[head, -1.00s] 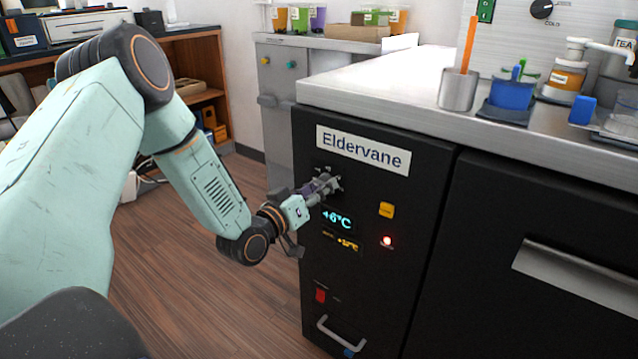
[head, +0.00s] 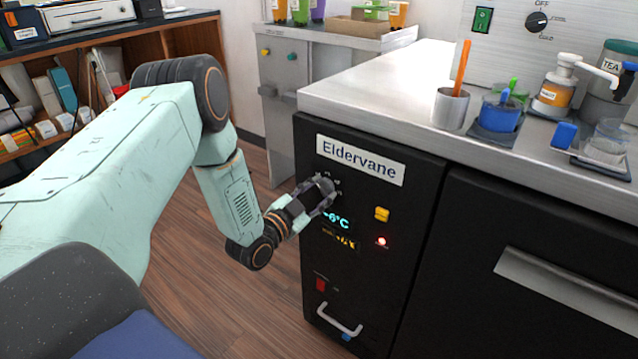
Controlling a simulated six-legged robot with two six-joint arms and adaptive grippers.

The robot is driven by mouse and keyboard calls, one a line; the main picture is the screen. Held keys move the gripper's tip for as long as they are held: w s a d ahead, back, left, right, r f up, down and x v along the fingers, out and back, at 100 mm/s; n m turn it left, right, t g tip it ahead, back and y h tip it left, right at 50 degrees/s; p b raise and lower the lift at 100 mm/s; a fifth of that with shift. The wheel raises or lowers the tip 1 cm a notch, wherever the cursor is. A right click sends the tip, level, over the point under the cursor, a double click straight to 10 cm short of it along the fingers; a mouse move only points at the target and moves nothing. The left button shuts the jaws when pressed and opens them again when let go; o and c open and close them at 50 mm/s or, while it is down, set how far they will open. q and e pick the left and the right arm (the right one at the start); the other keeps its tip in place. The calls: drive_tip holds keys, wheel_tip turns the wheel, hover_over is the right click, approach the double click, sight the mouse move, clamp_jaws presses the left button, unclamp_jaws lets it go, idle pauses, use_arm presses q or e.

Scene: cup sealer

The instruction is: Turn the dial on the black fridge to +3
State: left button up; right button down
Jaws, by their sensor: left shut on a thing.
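The black fridge (head: 385,250) under the counter has a white label reading "Eldervane" (head: 360,160). My left gripper (head: 325,193) is at the upper left of its front panel, just below the label, and is shut on the dial. The gripper's fingers cover most of the dial, so its setting cannot be read. The blue-green display (head: 337,222) just below reads what looks like -6°C, its first sign partly hidden. A smaller yellow readout (head: 345,242) lies under it, too small to read. My right gripper is not in view.
A yellow button (head: 382,214), a lit red light (head: 382,242) and a red switch (head: 320,284) are on the same panel. A handle (head: 339,320) sits low on it. Cups and a dispenser (head: 556,90) stand on the steel counter above. The wooden floor at left is clear.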

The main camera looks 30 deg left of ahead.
use_arm(q)
drive_tip(key=m+p, duration=0.3)
drive_tip(key=m, duration=0.1)
drive_tip(key=shift+m+p, duration=0.7)
drive_tip(key=shift+m, duration=0.4)
drive_tip(key=o, duration=1.2)
drive_tip(key=shift+c, duration=0.2)
drive_tip(key=shift+s, duration=0.1)
drive_tip(key=s, duration=1.2)
drive_tip(key=shift+a, duration=0.45)
drive_tip(key=shift+w, duration=0.1)
